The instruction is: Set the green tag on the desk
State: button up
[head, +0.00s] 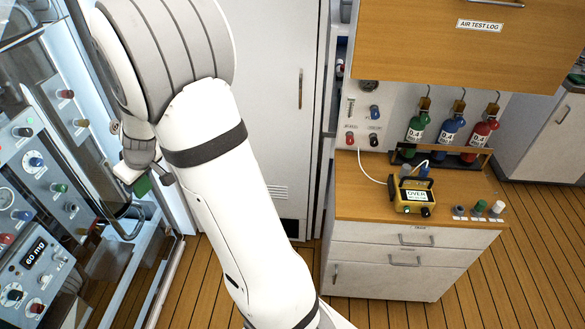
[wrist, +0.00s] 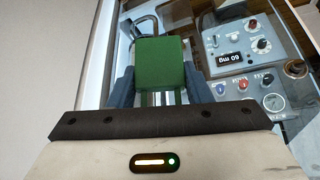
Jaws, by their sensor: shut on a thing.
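The green tag (wrist: 162,62) is a flat green block between the two fingers of my gripper (wrist: 160,90) in the wrist view. In the head view a small part of the green tag (head: 142,186) shows below my gripper (head: 150,178), at the left, in front of the glass-fronted panel. The gripper is shut on the tag and holds it up in the air. The desk (head: 352,200) is the wood-topped cabinet at the right, well apart from the gripper.
A yellow meter (head: 414,198), a rack of gas bottles (head: 450,158) and several small knobs (head: 478,208) stand on the desk. Its front left top is bare. A wooden cupboard (head: 430,45) hangs above. A metal handle (head: 135,232) is close below the gripper.

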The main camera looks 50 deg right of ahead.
aim_at(363, 196)
jog(key=u, duration=0.1)
jog(key=i, duration=0.7)
jog(key=z, duration=1.6)
